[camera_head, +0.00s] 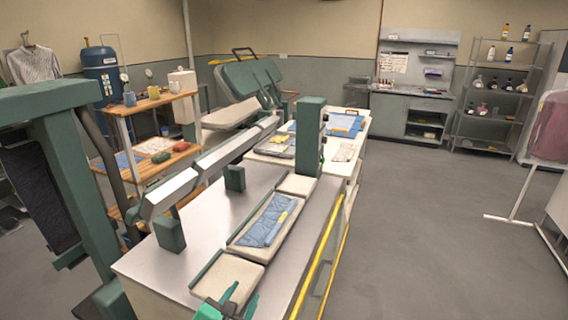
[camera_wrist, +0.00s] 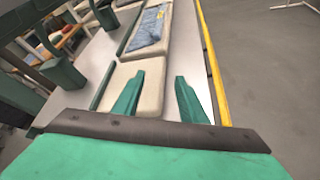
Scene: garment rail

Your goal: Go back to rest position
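My gripper (camera_wrist: 165,82) shows in the wrist view with its two green fingers apart and nothing between them. It points along the long white worktable (camera_head: 185,240), above a cream pad (camera_wrist: 150,95) at the table's near end. In the head view my gripper (camera_head: 232,303) shows only in part at the bottom edge, beside the near cream pad (camera_head: 228,276). A folded blue garment with a yellow strip (camera_head: 267,222) lies on the middle pad, apart from my gripper; it also shows in the wrist view (camera_wrist: 148,28).
A silver bar (camera_head: 215,160) runs along the table's left side near a green post (camera_head: 309,135). A yellow rail (camera_head: 318,262) edges the right side. Wooden shelves (camera_head: 150,103) stand left. The floor (camera_head: 430,240) on the right is mostly clear, with a white-framed rack (camera_head: 515,195) farther right.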

